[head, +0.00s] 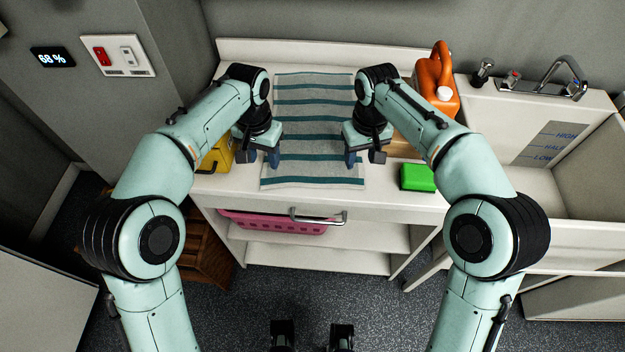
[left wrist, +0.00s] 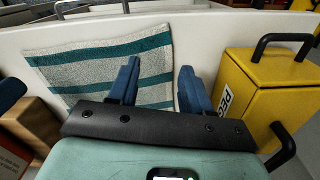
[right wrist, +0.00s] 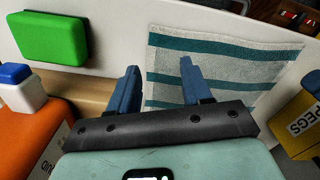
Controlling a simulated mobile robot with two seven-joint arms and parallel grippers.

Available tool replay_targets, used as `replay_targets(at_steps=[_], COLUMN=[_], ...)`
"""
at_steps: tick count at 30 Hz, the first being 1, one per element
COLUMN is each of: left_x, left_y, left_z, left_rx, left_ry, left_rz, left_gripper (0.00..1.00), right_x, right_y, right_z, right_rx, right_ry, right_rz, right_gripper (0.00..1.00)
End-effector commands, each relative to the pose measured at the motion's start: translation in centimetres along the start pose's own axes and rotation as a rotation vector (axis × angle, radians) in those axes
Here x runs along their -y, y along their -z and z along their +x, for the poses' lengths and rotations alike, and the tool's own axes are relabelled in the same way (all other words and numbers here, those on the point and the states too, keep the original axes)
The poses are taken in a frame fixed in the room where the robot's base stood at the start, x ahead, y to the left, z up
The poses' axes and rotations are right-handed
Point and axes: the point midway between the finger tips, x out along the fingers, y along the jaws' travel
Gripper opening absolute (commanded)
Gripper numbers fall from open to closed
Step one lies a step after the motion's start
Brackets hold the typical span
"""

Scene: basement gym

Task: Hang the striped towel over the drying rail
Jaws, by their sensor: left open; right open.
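The striped towel (head: 317,160), grey with teal stripes, lies flat on the white counter, its near end close to the front edge. The chrome drying rail (head: 318,221) sticks out at the counter's front, below the towel. My left gripper (head: 262,158) is open and empty at the towel's left edge near the front. My right gripper (head: 364,157) is open and empty at the right edge. Blue fingers show over the towel in the left wrist view (left wrist: 155,84) and beside it in the right wrist view (right wrist: 160,88). Whether the fingers touch it, I cannot tell.
A yellow peg box (head: 218,157) stands left of the towel. A green box (head: 418,177) and an orange bottle (head: 438,85) stand to the right, near a sink (head: 560,190). A pink basket (head: 275,224) sits on the shelf below, behind the rail.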

Motion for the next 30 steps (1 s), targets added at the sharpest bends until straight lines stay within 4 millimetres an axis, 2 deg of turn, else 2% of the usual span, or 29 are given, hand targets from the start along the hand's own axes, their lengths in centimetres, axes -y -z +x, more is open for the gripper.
replay_targets(at_steps=[6,12,30], left_x=[0.0,0.0,0.0], left_y=[-0.1,-0.1,-0.1], left_z=[3.7,5.8,6.8], left_rx=[0.005,0.003,0.003], left_ry=[0.0,0.0,-0.001], left_rz=[0.0,0.0,0.0], left_gripper=[0.49,0.49,0.49], right_x=[0.0,0.0,0.0], right_y=[-0.1,0.0,-0.1], right_z=[3.7,5.8,6.8], right_rx=[0.004,0.002,0.003], right_ry=[0.0,0.0,0.001], right_rz=[0.0,-0.001,0.0], right_gripper=[0.49,0.49,0.49])
